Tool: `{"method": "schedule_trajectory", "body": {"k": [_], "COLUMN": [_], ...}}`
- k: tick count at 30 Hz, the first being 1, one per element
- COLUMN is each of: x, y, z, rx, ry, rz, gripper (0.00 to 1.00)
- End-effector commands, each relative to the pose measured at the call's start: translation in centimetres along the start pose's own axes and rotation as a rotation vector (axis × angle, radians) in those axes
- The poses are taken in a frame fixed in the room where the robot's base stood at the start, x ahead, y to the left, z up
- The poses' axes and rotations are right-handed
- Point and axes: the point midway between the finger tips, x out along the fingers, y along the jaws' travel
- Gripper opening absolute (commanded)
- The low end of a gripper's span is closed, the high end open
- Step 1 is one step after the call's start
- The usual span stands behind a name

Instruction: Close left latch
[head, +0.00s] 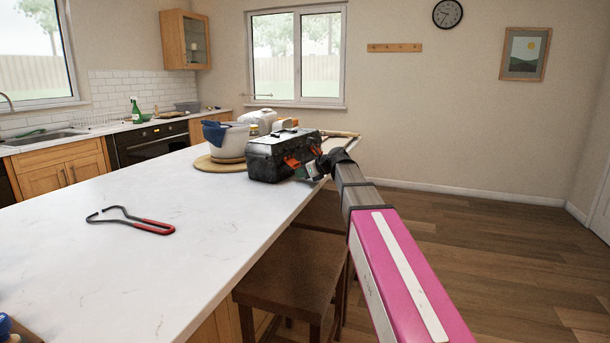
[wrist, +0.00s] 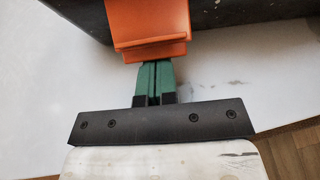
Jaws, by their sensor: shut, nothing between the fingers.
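A dark toolbox (head: 268,160) with orange latches stands on the white island counter near its right edge. One orange latch (head: 291,163) shows on the side facing my arm. In the wrist view an orange latch (wrist: 150,22) fills the top middle against the dark toolbox wall (wrist: 220,12). My gripper (wrist: 153,68) is shut, its green fingers together and empty. Their tips are right at the lower lip of the latch, partly hidden under it; I cannot tell whether they touch. In the head view my gripper (head: 308,172) is beside the toolbox, partly hidden by my wrist.
A white pot with a blue cloth (head: 228,138) stands on a round wooden board (head: 205,164) left of the toolbox. A brown stool (head: 290,270) stands below the counter edge.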

Motion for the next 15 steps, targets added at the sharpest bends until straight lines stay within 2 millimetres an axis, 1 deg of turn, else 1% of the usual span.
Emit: {"method": "schedule_trajectory", "body": {"k": [8, 15], "x": [1.6, 0.7], "y": [-0.1, -0.1], "z": [0.8, 2.2], "rx": [0.001, 0.000], "ry": [-0.002, -0.003], "rz": [0.000, -0.001], "gripper": [0.00, 0.00]}}
